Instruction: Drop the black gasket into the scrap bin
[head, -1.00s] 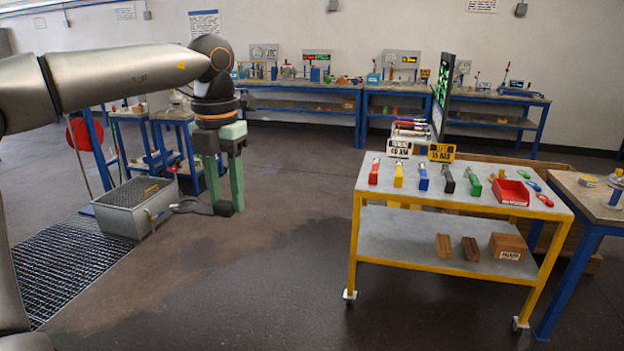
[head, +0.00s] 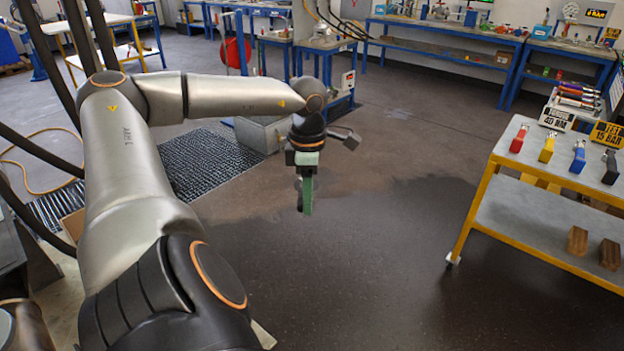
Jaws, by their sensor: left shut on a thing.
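My left gripper (head: 306,197) hangs fingers down over the open floor, near the middle of the head view. Its green fingers are seen nearly edge-on and are shut on the black gasket (head: 298,184). Only a small dark part of the gasket shows beside the fingers; the rest is hidden or too small to make out. I cannot pick out a container that is clearly the scrap bin. My right gripper is not in view.
A grey metal box (head: 262,134) stands on the floor behind my left arm, beside a dark floor grating (head: 205,160). A yellow-framed cart (head: 480,212) with coloured tools stands at right. Blue benches line the back. The middle floor is clear.

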